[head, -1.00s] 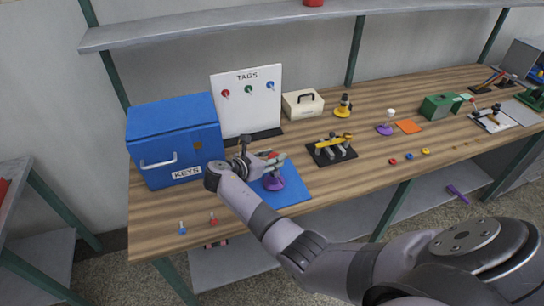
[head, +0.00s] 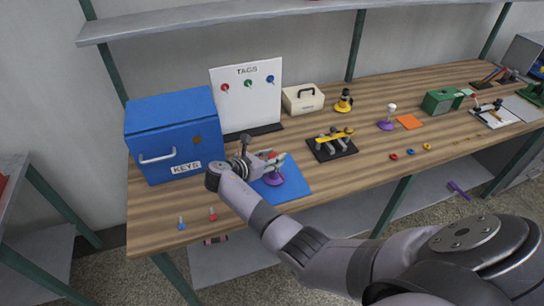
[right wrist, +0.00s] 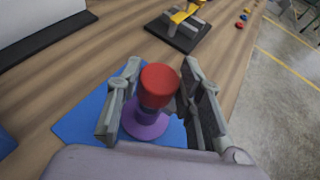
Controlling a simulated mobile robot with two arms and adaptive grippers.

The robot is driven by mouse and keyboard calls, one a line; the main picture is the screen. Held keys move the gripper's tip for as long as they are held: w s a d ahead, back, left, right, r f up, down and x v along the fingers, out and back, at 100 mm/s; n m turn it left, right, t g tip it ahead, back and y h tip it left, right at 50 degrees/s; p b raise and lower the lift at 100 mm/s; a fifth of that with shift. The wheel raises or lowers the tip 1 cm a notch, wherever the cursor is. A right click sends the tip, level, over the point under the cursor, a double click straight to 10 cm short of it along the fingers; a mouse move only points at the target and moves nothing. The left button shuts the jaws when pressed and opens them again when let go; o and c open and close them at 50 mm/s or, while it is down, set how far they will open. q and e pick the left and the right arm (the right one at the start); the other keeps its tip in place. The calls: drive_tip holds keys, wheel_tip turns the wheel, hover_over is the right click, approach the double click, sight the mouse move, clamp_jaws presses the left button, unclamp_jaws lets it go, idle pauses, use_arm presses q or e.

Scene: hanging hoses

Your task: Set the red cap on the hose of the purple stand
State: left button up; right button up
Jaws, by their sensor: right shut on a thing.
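A purple stand (head: 275,180) is on a blue mat (head: 298,188) in front of the blue box. My right gripper (head: 272,157) is directly above it in the head view. In the right wrist view the red cap (right wrist: 160,84) is between the two fingers of my right gripper (right wrist: 162,98), which is shut on it. The purple base (right wrist: 146,122) shows right below the cap. The hose is hidden behind the cap and fingers, so I cannot tell whether the cap touches it. My left gripper is not in view.
A blue KEYS box (head: 175,140) and a TAGS board (head: 247,95) stand behind. A black rack with a yellow piece (head: 333,146) is to the right. Another purple-based item with a white top (head: 387,118) is farther right. Small pegs (head: 212,214) are at the front edge.

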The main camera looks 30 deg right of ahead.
drive_tip(key=shift+f, duration=0.15)
drive_tip(key=o, duration=0.9)
drive_tip(key=shift+a, duration=0.1)
drive_tip(key=v, duration=1.2)
